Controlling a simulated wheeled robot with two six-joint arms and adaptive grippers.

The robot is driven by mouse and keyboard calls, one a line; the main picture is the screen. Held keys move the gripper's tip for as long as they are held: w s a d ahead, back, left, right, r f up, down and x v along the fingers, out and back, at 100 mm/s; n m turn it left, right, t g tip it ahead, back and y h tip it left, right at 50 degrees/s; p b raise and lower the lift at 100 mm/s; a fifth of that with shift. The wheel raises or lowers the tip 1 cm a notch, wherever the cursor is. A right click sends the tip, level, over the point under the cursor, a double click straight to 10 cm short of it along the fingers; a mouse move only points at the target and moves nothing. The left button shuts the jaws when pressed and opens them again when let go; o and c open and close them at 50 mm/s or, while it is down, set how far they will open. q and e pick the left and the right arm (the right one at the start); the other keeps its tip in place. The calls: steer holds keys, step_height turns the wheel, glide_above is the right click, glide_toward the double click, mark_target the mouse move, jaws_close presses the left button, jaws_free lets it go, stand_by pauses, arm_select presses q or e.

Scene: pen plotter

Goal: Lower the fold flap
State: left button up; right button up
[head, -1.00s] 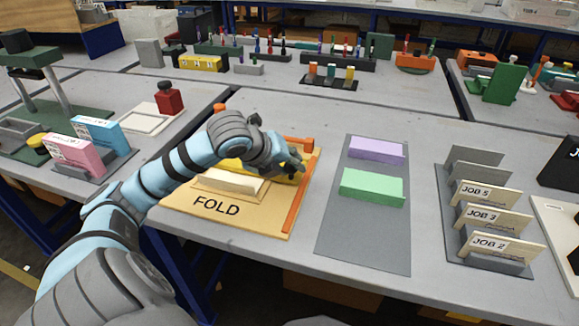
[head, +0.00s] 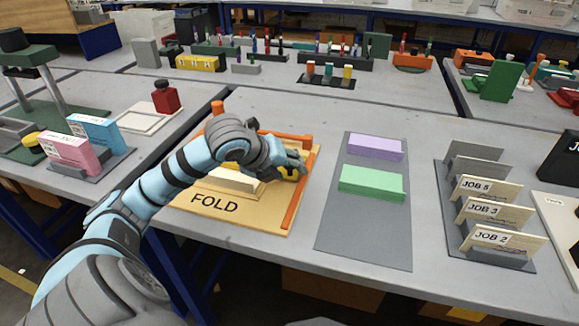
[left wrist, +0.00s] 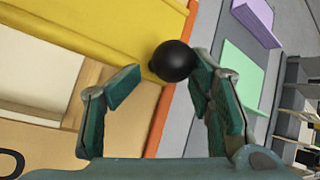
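The fold board (head: 210,205), marked FOLD, lies on the table with orange rails along its right and far edges. A cream piece (head: 235,182) lies on it. The yellow fold flap (left wrist: 95,25) with a round black knob (left wrist: 172,60) fills the upper left of the left wrist view. In the head view my arm mostly hides the flap. My left gripper (left wrist: 160,78) is open at the knob. One finger is left of the knob with a gap, and the other is close against its right side. I cannot tell whether they touch. My right gripper is not in view.
Right of the board, a grey mat (head: 360,235) holds a purple block (head: 375,148) and a green block (head: 371,183). A rack of JOB cards (head: 487,215) stands farther right. Pink (head: 68,153) and blue (head: 95,132) boxes stand left. The front table strip is clear.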

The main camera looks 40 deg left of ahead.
arm_select(q)
steer(key=shift+w+a+r, duration=0.1)
stand_by(0.6)
steer(key=shift+r, duration=0.15)
step_height(320, 180, up, 10)
steer(key=shift+f, duration=0.15)
stand_by(0.3)
